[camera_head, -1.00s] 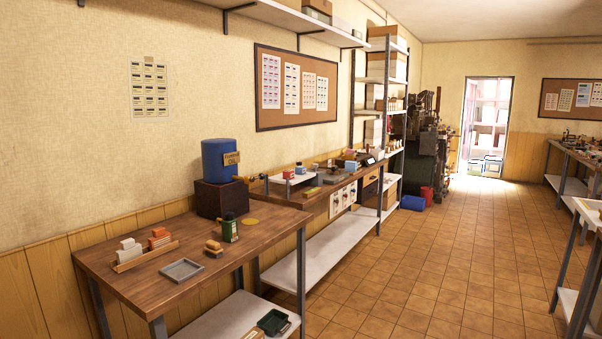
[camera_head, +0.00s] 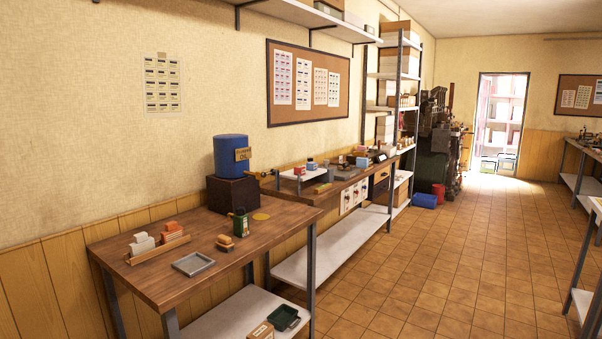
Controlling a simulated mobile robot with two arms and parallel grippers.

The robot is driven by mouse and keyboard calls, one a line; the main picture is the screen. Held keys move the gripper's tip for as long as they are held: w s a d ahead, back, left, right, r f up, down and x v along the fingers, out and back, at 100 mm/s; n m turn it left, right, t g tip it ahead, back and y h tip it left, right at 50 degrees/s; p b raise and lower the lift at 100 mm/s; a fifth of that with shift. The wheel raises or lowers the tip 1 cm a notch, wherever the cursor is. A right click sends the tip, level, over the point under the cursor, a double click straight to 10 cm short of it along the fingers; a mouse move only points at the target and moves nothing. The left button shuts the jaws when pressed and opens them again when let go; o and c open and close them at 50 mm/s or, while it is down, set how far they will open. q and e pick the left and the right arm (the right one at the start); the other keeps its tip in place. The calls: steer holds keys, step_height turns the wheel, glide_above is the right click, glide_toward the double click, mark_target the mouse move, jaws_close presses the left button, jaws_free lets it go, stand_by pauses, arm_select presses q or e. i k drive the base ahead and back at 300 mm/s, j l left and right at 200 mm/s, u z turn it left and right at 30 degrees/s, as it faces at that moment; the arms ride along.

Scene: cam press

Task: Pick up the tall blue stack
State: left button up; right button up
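I cannot make out a tall blue stack for certain. Small blue pieces are on the second workbench: one (camera_head: 310,163) near its white raised shelf and another (camera_head: 361,162) further right, both too small to tell their shape. A blue oil drum (camera_head: 230,155) with a tap and label stands on a dark box on the near workbench (camera_head: 190,244). Neither of my grippers is in view.
The near bench holds a wooden rack (camera_head: 158,250) with white and orange blocks, a grey tray (camera_head: 193,264) and a green can (camera_head: 240,224). A blue bin (camera_head: 424,200) and a red bucket (camera_head: 438,191) stand on the floor. The tiled floor (camera_head: 430,270) is open.

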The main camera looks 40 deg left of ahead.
mark_target(362, 163)
steer(key=i, duration=1.2)
steer(key=i+j+u, duration=0.15)
steer(key=i, duration=1.1)
steer(key=i+l, duration=0.2)
steer(key=i, duration=1)
steer(key=i+j+u, duration=0.1)
steer(key=i+u, duration=0.2)
steer(key=i, duration=0.15)
steer(key=i+u, duration=0.3)
steer(key=i, duration=0.2)
steer(key=i+l+u, duration=0.15)
steer(key=i+u, duration=0.15)
steer(key=i, duration=0.15)
steer(key=i+l+u, duration=0.3)
steer(key=i, duration=0.15)
